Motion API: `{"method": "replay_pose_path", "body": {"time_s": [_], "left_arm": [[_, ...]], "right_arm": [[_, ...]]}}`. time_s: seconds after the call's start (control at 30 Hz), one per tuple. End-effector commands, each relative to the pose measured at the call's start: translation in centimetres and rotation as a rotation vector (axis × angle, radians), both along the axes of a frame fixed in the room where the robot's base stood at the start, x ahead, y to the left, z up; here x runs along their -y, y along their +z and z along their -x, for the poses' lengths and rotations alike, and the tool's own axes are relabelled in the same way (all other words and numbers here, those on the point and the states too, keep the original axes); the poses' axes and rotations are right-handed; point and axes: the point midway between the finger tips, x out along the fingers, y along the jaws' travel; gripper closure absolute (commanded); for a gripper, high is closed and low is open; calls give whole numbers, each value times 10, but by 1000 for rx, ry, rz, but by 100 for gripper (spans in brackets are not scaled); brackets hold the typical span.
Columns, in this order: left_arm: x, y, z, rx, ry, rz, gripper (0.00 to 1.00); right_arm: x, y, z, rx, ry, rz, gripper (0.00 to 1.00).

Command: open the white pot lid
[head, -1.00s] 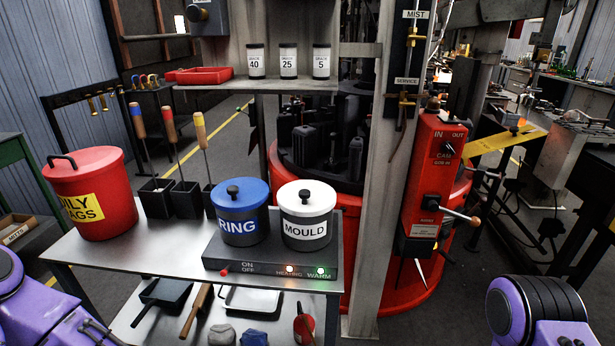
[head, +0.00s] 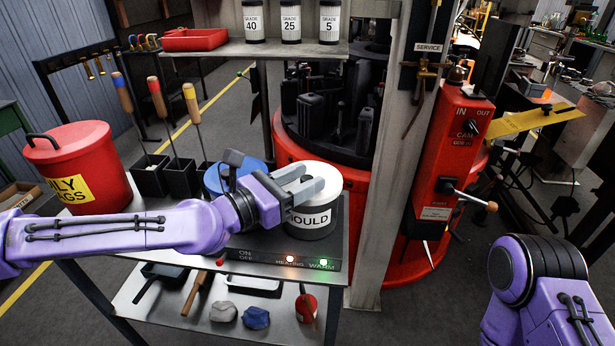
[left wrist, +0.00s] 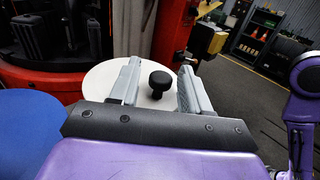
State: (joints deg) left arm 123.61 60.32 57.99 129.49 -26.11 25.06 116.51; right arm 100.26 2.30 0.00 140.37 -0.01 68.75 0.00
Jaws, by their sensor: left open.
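The white-lidded pot labelled MOULD (head: 314,218) stands on the dark heater base at the right end of the steel cart. Its white lid (left wrist: 103,80) is on, with a black knob (left wrist: 160,82) at its centre in the left wrist view. My left gripper (head: 306,181) is over the lid, and the knob is hidden in the head view. In the left wrist view the gripper (left wrist: 157,84) is open, with one finger on each side of the knob and gaps between. My right gripper is not in view; only part of my right arm shows.
The blue-lidded pot (head: 221,178) stands just left, partly behind my left arm. Black holders with ladles (head: 182,203) and a red OILY RAGS bin (head: 85,160) are farther left. A grey post (head: 397,160) and red machine stand close behind and right.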

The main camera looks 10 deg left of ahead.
Motion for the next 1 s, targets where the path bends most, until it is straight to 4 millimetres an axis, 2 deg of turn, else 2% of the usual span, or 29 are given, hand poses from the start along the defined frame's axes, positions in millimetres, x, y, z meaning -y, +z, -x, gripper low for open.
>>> {"method": "replay_pose_path", "body": {"time_s": [0.1, 0.37, 0.4, 0.53, 0.77, 0.87, 1.0], "left_arm": [[8, 1, -8, 0, 0, 0, 53], [10, 0, -10, 0, 0, 1, 53], [10, 0, -10, -1, 0, 1, 56], [10, 0, -10, 0, 0, 0, 99], [10, 3, -10, -6, 0, 0, 100], [10, 8, -11, -27, 0, 0, 100], [10, 19, -13, -87, 1, -1, 100]], "right_arm": [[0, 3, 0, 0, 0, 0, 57], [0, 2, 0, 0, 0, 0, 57], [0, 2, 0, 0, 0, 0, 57], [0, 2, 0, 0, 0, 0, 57], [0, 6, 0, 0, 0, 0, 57], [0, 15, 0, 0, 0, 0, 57], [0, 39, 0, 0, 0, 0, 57]]}}
